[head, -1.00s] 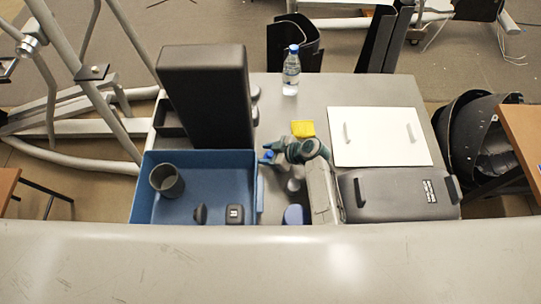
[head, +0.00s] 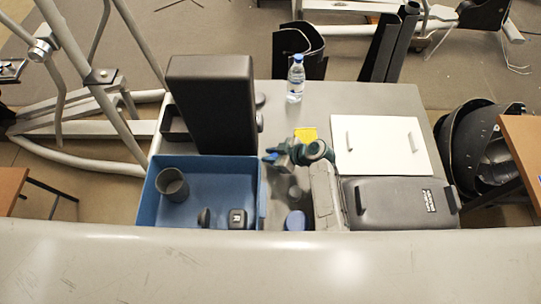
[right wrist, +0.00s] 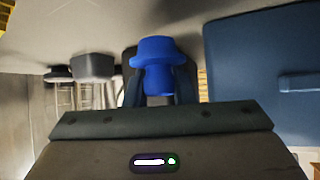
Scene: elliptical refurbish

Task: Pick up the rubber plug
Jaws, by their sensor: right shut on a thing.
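My right gripper (head: 268,157) is in the middle of the head view, above the grey table just right of the blue tray. It is shut on a blue mushroom-shaped piece, which I take to be the rubber plug (right wrist: 156,62). In the right wrist view the plug has a wide rounded head and a narrower body between the dark fingers. The hand's body hides the lower end. In the head view only a little blue shows at the fingertips. My left gripper is not in view.
The blue tray (head: 150,203) holds a grey cup (head: 172,185), a small black piece (head: 204,217) and a dark box (head: 238,217). A tall black pad (head: 210,105) stands behind it. A yellow block (head: 307,134), a water bottle (head: 296,78) and a white panel (head: 382,147) are nearby.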

